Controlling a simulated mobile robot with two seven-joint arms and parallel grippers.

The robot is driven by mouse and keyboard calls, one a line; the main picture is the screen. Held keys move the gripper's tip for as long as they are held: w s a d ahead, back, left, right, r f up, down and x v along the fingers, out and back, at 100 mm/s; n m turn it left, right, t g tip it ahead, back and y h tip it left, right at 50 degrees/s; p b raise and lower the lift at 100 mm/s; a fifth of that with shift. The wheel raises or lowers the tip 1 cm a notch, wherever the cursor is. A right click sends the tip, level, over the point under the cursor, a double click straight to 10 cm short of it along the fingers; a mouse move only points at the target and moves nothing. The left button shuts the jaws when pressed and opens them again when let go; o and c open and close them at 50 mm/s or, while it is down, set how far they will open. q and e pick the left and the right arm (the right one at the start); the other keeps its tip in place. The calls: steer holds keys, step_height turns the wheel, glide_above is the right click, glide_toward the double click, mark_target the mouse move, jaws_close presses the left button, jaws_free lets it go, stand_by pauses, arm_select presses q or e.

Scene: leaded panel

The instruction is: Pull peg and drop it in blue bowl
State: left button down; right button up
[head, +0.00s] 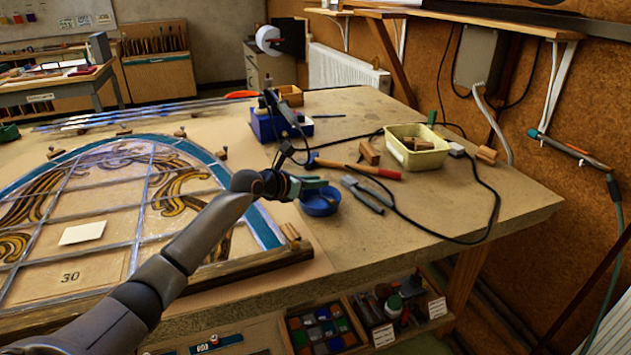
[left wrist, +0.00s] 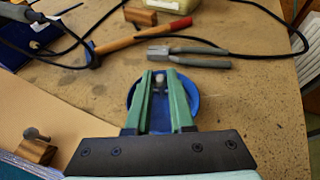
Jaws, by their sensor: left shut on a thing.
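My left gripper (head: 312,184) reaches over the blue bowl (head: 321,205) on the bench. In the left wrist view the green fingers (left wrist: 160,88) are closed on a small grey peg (left wrist: 159,80) at their tips. The blue bowl (left wrist: 191,101) lies below and around the fingers in that view, and its rim shows on both sides. The peg appears to be above the bowl's inside; its height over the bottom cannot be told. The leaded panel (head: 110,190) lies to the left, with several small pegs and blocks (head: 221,153) along its edge. My right gripper is not in view.
Pliers (head: 362,194) and a red-handled hammer (head: 360,168) lie beside the bowl. A black cable (head: 455,238) loops across the bench. A yellow tub (head: 417,158) and a dark blue box (head: 270,127) stand behind. The bench front at right is clear.

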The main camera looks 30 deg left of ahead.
arm_select(q)
steer(key=shift+f+b, duration=0.6)
steer(key=shift+f, duration=0.25)
stand_by(0.4)
steer(key=c, duration=0.7)
jaws_free()
steer(key=shift+s, duration=0.1)
steer(key=shift+s+a+r, duration=0.1)
steer(key=shift+s+r, duration=0.05)
steer(key=shift+s, duration=0.2)
steer(key=v, duration=1.1)
steer(key=shift+s+r+b, duration=0.2)
steer(key=shift+s+b, duration=0.05)
steer(key=shift+b, duration=0.05)
